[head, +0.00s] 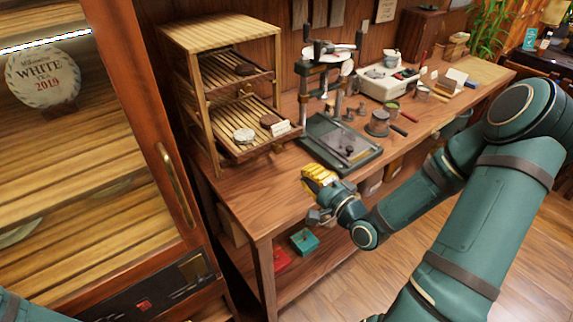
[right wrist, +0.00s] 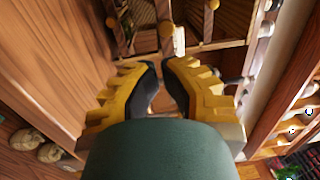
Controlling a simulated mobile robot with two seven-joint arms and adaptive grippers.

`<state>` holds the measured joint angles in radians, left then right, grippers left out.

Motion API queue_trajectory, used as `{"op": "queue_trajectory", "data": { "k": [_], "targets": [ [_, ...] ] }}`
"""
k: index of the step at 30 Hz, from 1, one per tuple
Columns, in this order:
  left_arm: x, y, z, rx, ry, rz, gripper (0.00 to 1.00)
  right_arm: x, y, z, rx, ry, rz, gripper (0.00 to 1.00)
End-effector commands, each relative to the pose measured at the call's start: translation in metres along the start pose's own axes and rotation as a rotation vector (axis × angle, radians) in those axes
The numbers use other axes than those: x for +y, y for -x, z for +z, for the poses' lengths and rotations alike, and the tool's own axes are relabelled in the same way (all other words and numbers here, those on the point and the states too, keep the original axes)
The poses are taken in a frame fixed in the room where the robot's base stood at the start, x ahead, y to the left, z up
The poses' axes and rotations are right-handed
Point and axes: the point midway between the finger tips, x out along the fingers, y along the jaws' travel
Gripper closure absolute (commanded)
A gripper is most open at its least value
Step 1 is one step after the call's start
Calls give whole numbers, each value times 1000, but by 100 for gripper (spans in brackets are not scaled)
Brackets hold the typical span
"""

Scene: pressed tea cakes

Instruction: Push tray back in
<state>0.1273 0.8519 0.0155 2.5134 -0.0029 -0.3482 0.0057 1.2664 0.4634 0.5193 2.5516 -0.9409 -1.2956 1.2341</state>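The wooden rack (head: 222,40) stands at the back left of the table. Its lower slatted tray (head: 238,152) sticks out at the front. A pale round cake (head: 244,135), a dark cake (head: 270,119) and a small white card (head: 281,128) rest on it. The upper tray (head: 222,82) holds a dark cake. My right gripper (head: 309,177) is near the table's front edge, to the right of and below the lower tray, apart from it. In the right wrist view its yellow fingers (right wrist: 161,66) are drawn together with nothing between them. My left gripper is out of view.
A green-framed press (head: 340,145) stands right of the rack. A white appliance (head: 386,82) and small tools fill the table beyond. A glass-door cabinet (head: 150,120) is at left. Bare tabletop (head: 255,195) lies in front of the rack.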

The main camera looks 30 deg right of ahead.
Motion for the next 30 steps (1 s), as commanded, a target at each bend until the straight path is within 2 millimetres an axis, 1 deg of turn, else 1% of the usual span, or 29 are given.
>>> {"op": "queue_trajectory", "data": {
  "k": [1, 6, 9, 12, 18, 28, 30],
  "targets": [
    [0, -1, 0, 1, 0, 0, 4, 0, -13, 1, -5, -1, -5, 100],
    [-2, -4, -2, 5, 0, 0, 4, -1, -46, 1, -3, -1, -4, 100],
    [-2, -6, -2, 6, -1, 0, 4, -1, -62, 1, -3, 0, -4, 100],
    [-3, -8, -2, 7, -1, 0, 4, -1, -74, 1, -2, 0, -3, 100],
    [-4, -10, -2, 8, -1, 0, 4, -1, -86, 0, -2, 0, -2, 100],
    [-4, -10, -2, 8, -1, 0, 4, -1, -87, 0, -1, 0, -1, 100],
    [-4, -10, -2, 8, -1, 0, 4, -1, -90, 0, -1, 0, -2, 100]
  ]
}}
